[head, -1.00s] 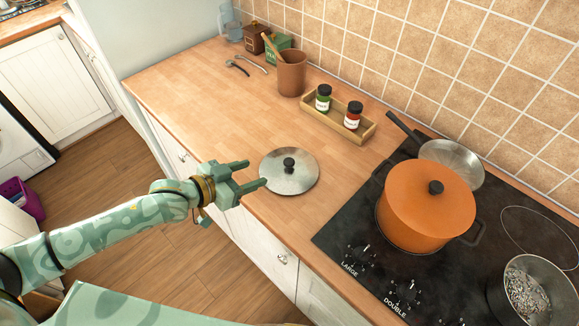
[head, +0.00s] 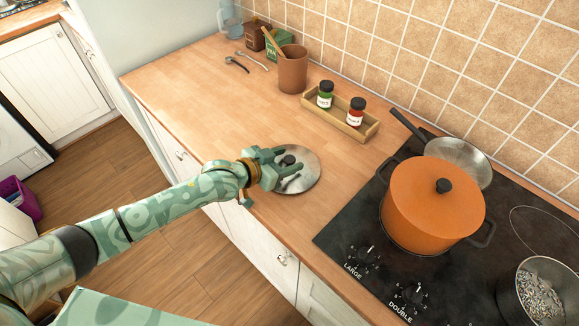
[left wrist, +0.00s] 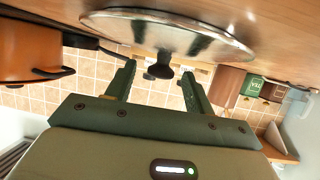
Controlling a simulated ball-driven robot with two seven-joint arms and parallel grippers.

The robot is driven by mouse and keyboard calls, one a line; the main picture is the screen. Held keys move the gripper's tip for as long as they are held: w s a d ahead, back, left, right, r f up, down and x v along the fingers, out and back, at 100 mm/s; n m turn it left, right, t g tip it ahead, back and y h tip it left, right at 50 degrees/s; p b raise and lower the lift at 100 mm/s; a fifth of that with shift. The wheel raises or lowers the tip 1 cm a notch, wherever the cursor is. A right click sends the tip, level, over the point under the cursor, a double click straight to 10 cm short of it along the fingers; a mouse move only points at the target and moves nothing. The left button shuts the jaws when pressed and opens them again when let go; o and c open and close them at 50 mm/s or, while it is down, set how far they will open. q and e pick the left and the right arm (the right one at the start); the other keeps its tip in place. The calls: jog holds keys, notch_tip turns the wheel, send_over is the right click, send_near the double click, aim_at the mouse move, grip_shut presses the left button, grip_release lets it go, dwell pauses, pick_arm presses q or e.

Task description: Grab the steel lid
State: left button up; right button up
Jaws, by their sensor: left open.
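The steel lid (head: 304,172) lies flat on the wooden worktop, its black knob (head: 288,160) facing up. My left gripper (head: 287,169) is over the near-left part of the lid, its open fingers at the knob. In the left wrist view the lid (left wrist: 170,32) fills the top of the picture, with its knob (left wrist: 160,66) between the two spread fingers of the gripper (left wrist: 158,80). I cannot tell whether a finger touches the knob. My right gripper is not in view.
An orange pot (head: 425,207) and a steel pan (head: 462,163) stand on the black hob (head: 345,240) to the right. A wooden tray (head: 362,132) with two jars is behind the lid. The worktop (head: 190,85) to the left is mostly clear.

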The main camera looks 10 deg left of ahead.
pick_arm(q)
grip_shut()
